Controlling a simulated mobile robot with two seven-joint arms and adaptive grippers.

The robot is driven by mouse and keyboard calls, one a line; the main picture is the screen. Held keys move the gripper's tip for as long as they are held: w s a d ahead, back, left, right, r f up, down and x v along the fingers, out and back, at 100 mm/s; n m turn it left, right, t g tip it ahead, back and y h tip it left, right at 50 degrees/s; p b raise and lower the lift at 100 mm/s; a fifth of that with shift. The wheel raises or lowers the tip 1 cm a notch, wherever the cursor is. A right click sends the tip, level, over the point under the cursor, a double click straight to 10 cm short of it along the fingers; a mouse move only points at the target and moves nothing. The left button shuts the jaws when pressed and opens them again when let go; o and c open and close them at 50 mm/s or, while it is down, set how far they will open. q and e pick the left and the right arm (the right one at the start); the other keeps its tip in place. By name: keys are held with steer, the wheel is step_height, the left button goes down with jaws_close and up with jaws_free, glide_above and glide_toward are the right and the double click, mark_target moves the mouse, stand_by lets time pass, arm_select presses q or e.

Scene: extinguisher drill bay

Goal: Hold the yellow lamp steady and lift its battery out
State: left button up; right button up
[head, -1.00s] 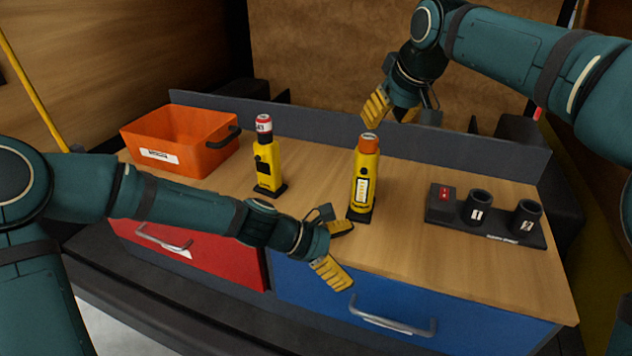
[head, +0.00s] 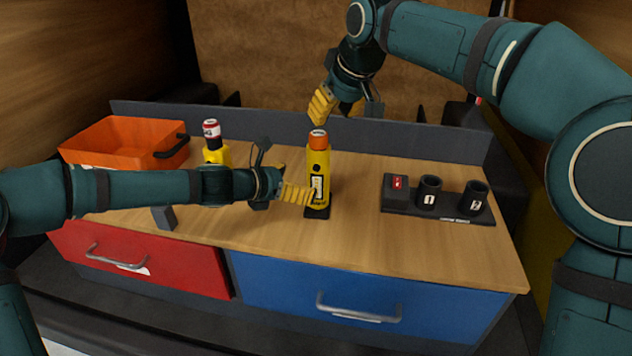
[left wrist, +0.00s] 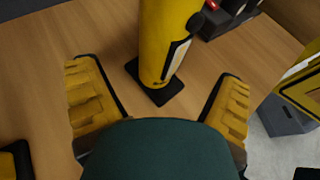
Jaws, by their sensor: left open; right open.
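The yellow lamp (head: 319,168) stands upright on a black foot on the worktop, with an orange top piece (head: 318,140) and a pale label. My left gripper (head: 296,184) is open at the lamp's lower left side. In the left wrist view the lamp (left wrist: 160,40) rises just ahead of and between the open fingers (left wrist: 158,78); its top is out of that picture. No grip shows. My right gripper (head: 334,112) is open and empty, pointing down a little above the lamp's top. A second yellow device (head: 214,152) with a red-and-white top stands left, partly hidden by my left arm.
An orange crate (head: 110,138) sits at the back left. A dark holder (head: 405,205) with a red-labelled block and two numbered cups stands right of the lamp. A low grey wall (head: 420,143) runs along the back. The worktop's front right is clear.

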mark_target(309, 181)
arm_select(q)
steer(key=x, duration=0.6)
steer(key=shift+w+d+f, duration=0.2)
steer(key=shift+d, duration=0.1)
steer(key=c, duration=1.4)
arm_select(e)
steer(key=shift+o, duration=1.2)
steer(key=a+r+m+h, duration=0.3)
steer(key=m, duration=0.3)
steer(key=shift+m, duration=0.4)
steer(key=x, duration=1.1)
steer(key=shift+s+d+f, duration=0.15)
